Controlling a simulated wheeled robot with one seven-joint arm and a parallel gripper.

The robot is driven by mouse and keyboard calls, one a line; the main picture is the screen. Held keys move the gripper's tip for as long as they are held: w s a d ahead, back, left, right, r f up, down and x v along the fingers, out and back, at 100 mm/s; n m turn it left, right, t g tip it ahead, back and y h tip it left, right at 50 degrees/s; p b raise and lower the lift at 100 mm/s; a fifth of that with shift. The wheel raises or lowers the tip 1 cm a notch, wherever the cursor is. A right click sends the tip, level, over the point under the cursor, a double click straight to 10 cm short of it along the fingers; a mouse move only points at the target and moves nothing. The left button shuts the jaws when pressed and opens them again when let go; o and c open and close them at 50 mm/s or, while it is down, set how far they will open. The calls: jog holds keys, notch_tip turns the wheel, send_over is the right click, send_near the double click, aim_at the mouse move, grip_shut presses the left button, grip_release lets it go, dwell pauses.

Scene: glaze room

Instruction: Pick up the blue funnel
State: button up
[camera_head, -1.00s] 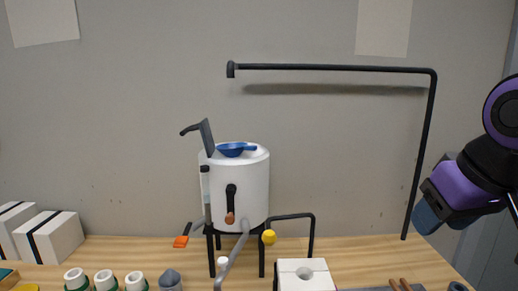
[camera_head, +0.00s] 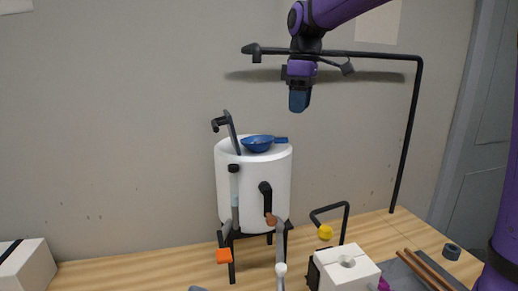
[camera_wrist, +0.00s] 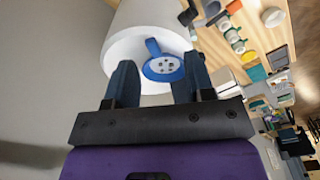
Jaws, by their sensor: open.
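The blue funnel (camera_head: 258,144) rests on top of a white cylindrical tank (camera_head: 254,190), its handle pointing right in the head view. In the wrist view the funnel (camera_wrist: 163,68) shows as a blue ring around a pale, dotted centre, with its handle toward the tank's top (camera_wrist: 140,38). My gripper (camera_head: 299,100) hangs pointing down, above and slightly right of the funnel, clear of it. In the wrist view my gripper's two fingers (camera_wrist: 155,85) are apart, with the funnel showing between them and nothing held.
A black pipe (camera_head: 340,54) runs across behind my gripper and down at the right. A dark lever (camera_head: 231,130) rises at the tank's left rim. A white block (camera_head: 346,266) and a yellow ball (camera_head: 325,232) are at the lower right.

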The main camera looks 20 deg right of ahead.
jog(key=shift+n+g, duration=0.3)
jog(key=shift+n, duration=0.5)
jog(key=w+a, duration=0.1)
jog(key=w, duration=0.1)
jog(key=w+a, duration=0.1)
jog(key=shift+w+a+f, duration=0.1)
jog(key=shift+w+f, duration=0.1)
jog(key=shift+w, duration=0.2)
jog(key=shift+w+a+f, duration=0.1)
jog(key=shift+f, duration=0.2)
send_over(282, 143)
jog(key=f, duration=0.5)
jog(key=shift+w+d, duration=0.2)
jog(key=shift+w, duration=0.1)
jog(key=shift+w+a+f, duration=0.1)
jog(key=shift+w+f, duration=0.05)
jog(key=shift+f, duration=2.45)
grip_shut()
